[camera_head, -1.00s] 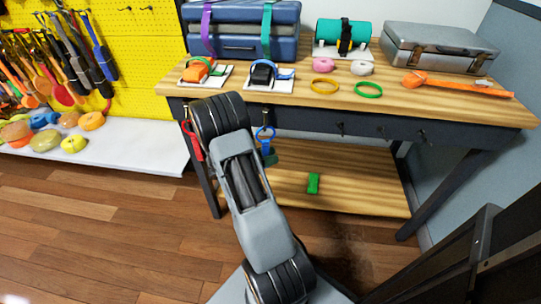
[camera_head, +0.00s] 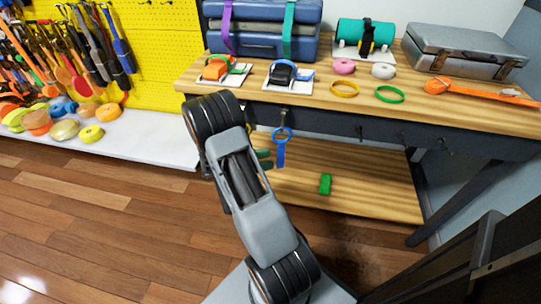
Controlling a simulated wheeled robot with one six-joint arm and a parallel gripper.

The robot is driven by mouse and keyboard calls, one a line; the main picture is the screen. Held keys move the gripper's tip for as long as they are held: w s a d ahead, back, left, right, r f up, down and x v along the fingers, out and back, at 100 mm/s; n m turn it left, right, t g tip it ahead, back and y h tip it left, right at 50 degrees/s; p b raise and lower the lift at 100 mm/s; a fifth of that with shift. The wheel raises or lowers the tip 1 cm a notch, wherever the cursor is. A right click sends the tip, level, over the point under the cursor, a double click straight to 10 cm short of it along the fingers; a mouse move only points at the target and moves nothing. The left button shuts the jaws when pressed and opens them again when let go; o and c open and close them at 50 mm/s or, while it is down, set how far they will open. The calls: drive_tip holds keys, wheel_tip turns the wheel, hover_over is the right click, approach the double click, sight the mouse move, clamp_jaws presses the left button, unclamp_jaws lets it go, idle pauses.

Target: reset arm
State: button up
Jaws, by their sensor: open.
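My grey arm rises from the bottom middle of the head view, in front of the workbench (camera_head: 460,112). Its upper end, with dark ring bands, stands before the bench's left front edge. My gripper does not show in this view; the arm's far end is hidden behind its own links. I see nothing held by the arm.
The bench holds a blue case (camera_head: 262,40), a teal roll (camera_head: 364,32), a silver case (camera_head: 466,50) and an orange strap (camera_head: 480,92). A blue ring strap (camera_head: 282,146) hangs in front. A green block (camera_head: 325,184) lies on the lower shelf (camera_head: 370,195). Wooden floor (camera_head: 90,220) is clear at left.

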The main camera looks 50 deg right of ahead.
drive_tip(key=shift+w+a, duration=0.3)
drive_tip(key=shift+a, duration=0.2)
drive_tip(key=s+a+r+m+t+y+p, duration=0.1)
drive_tip(key=a+r+m+t+y+p, duration=0.2)
drive_tip(key=a+r+p, duration=0.5)
drive_tip(key=s+a+r+m+t+y+p, duration=0.1)
drive_tip(key=a+r+m+t+y+p, duration=0.3)
drive_tip(key=r+p, duration=0.6)
drive_tip(key=s+a+r+m+t+y+p, duration=0.1)
drive_tip(key=a+r+m+t+y+p, duration=0.2)
drive_tip(key=r, duration=1.9)
drive_tip(key=a+t+y+p, duration=0.4)
drive_tip(key=a+p, duration=0.2)
drive_tip(key=a, duration=0.3)
drive_tip(key=shift+s+r+m+y+p, duration=0.15)
drive_tip(key=shift+s+m+y+p, duration=0.15)
drive_tip(key=shift+s+y+p, duration=0.1)
